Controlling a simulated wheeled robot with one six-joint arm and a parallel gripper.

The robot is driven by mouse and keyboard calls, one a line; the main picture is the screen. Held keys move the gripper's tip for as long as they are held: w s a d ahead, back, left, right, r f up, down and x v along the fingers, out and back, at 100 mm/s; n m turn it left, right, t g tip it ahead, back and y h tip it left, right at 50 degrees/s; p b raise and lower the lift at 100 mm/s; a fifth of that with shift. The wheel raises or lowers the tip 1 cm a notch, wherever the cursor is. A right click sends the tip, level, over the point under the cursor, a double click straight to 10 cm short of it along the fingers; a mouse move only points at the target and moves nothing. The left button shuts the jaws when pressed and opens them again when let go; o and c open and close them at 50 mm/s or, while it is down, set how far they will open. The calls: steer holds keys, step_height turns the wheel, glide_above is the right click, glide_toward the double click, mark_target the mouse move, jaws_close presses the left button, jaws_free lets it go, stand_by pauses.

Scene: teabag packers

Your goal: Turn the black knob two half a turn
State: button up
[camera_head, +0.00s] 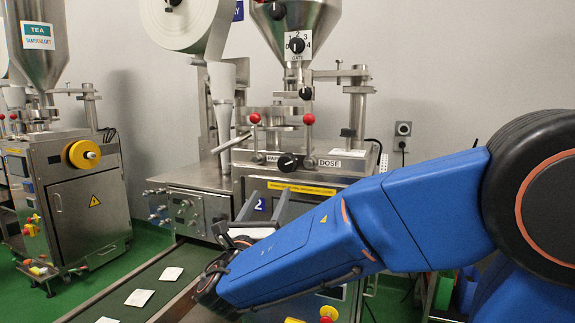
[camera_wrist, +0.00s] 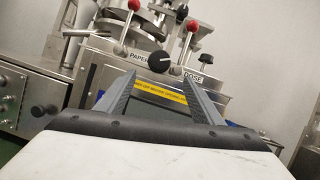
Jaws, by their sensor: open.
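A round black knob (camera_head: 288,162) with a white pointer mark sits on the front of the middle machine, between the PAPER and DOSE labels. It also shows in the wrist view (camera_wrist: 159,62), just above and beyond the fingertips. Another black knob (camera_head: 296,45) sits on a numbered GATE dial on the hopper above. I cannot tell from the pictures which one is called two. My gripper (camera_head: 269,194) is open and empty, in front of the machine and below the lower knob. Its two grey fingers (camera_wrist: 159,77) are apart and touch nothing that I can see.
Two red-balled levers (camera_head: 255,118) (camera_head: 309,119) stand above the lower knob, one on each side. A panel of small black knobs (camera_head: 183,210) is at the left. A conveyor (camera_head: 160,258) with white teabags runs below. A second machine (camera_head: 85,205) stands far left.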

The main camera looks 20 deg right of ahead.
mark_target(285, 165)
steer(key=x, duration=1.5)
steer(key=shift+w+d+r, duration=0.15)
steer(key=shift+w, duration=0.15)
steer(key=c, duration=1)
